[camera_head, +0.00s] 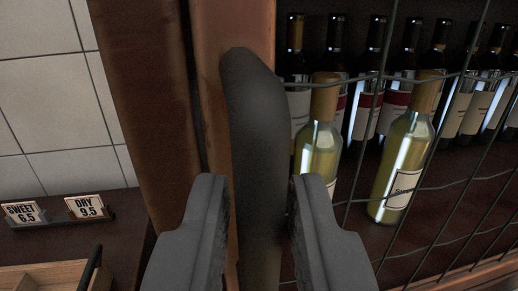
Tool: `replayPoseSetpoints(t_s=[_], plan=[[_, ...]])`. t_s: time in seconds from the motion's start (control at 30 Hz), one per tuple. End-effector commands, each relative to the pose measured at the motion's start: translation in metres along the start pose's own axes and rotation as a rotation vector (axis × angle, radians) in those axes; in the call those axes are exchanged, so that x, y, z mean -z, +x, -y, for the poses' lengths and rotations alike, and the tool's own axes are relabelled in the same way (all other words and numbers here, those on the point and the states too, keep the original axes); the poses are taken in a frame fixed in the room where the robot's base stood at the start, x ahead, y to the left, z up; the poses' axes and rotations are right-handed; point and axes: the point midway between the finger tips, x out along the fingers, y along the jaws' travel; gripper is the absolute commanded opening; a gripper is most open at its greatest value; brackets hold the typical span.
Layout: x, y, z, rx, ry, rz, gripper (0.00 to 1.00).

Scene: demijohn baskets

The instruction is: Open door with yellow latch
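A dark grey upright handle (258,120) with a rounded top stands in the middle of the camera_head view, in front of a reddish-brown wooden frame (208,90). A door with wire mesh (375,72) shows to the right of the frame. My gripper (261,190) is open, with one finger on each side of the handle in the picture. Thin gaps seem to show between the fingers and the handle. I cannot tell how deep the handle lies between them. The lower end of the handle is out of frame. No yellow latch shows.
Behind the mesh stand several dark bottles (362,110) and two pale yellow-green bottles (405,165). At the left are a tiled wall (50,90), small price signs reading SWEET (24,213) and DRY (86,207), and a wooden tray (40,275).

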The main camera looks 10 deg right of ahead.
Motion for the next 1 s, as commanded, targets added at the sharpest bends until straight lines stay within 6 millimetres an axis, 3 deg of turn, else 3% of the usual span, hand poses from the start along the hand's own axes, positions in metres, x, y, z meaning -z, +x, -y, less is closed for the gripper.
replayPoseSetpoints(t_s=[0.2, 0.5, 0.57, 0.6, 0.7, 1.0], plan=[[-0.001, 0.011, -0.001, -0.001, 0.0, 0.002, 0.19], [-0.001, 0.012, -0.001, -0.001, 0.0, 0.002, 0.19], [-0.001, 0.012, -0.001, -0.001, 0.0, 0.001, 0.02], [-0.001, 0.012, -0.001, -0.001, 0.0, 0.001, 0.0], [-0.001, 0.012, 0.003, 0.001, 0.0, 0.001, 0.0], [-0.001, 0.018, -0.014, 0.01, 0.002, 0.003, 0.0]])
